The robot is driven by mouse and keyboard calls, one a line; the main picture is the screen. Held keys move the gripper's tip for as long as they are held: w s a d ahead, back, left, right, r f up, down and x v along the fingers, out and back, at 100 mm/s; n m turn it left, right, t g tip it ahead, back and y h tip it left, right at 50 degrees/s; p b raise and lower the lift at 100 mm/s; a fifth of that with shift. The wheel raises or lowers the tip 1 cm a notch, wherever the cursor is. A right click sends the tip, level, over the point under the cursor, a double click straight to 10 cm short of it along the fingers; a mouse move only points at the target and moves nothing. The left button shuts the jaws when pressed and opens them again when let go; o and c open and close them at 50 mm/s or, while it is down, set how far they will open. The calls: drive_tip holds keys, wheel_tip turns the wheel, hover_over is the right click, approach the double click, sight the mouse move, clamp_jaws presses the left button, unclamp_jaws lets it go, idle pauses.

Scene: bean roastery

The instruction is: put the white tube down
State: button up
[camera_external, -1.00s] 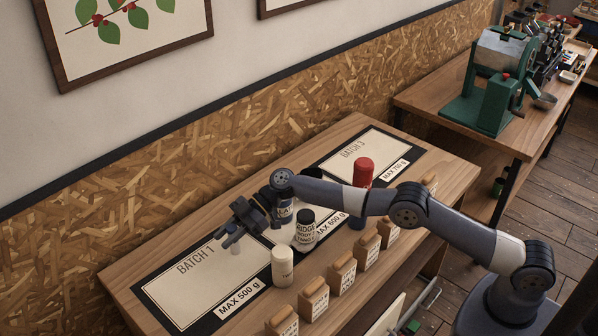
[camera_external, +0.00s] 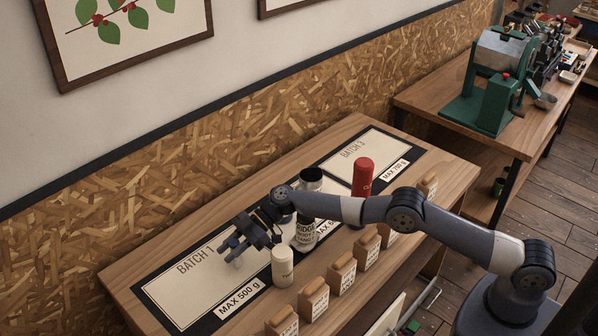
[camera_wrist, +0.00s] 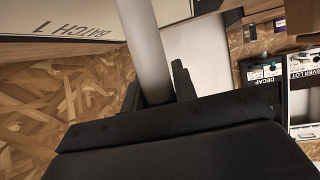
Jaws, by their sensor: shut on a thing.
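My gripper (camera_external: 230,248) is over the right part of the BATCH 1 mat (camera_external: 185,275), fingers pointing down-left. In the wrist view my gripper (camera_wrist: 155,85) has a finger on each side of a plain pale cylinder, the white tube (camera_wrist: 143,45); it is shut on it. The tube runs up out of the top of that picture, so its end is hidden. In the external view I cannot clearly pick the tube out against the pale mat, nor tell whether it touches the mat.
A cream canister (camera_external: 283,268) stands close right of my gripper. Several tan containers (camera_external: 342,272) line the front. The mat's left part is clear.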

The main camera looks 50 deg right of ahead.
drive_tip(key=shift+f+b, duration=0.4)
drive_tip(key=shift+b, duration=0.45)
drive_tip(key=o, duration=1)
drive_tip(key=shift+o, duration=0.2)
drive_tip(key=shift+r, duration=0.1)
drive_tip(key=r+p, duration=0.1)
drive_tip(key=p, duration=0.2)
drive_tip(key=shift+d+r, duration=0.1)
drive_tip(key=shift+r, duration=0.2)
drive_tip(key=d+r+b, duration=0.3)
drive_tip(key=d+r, duration=0.1)
drive_tip(key=r, duration=0.4)
drive_tip(key=shift+s+d+r, duration=0.15)
drive_tip(key=shift+s+r, duration=0.05)
drive_tip(key=shift+s, duration=0.15)
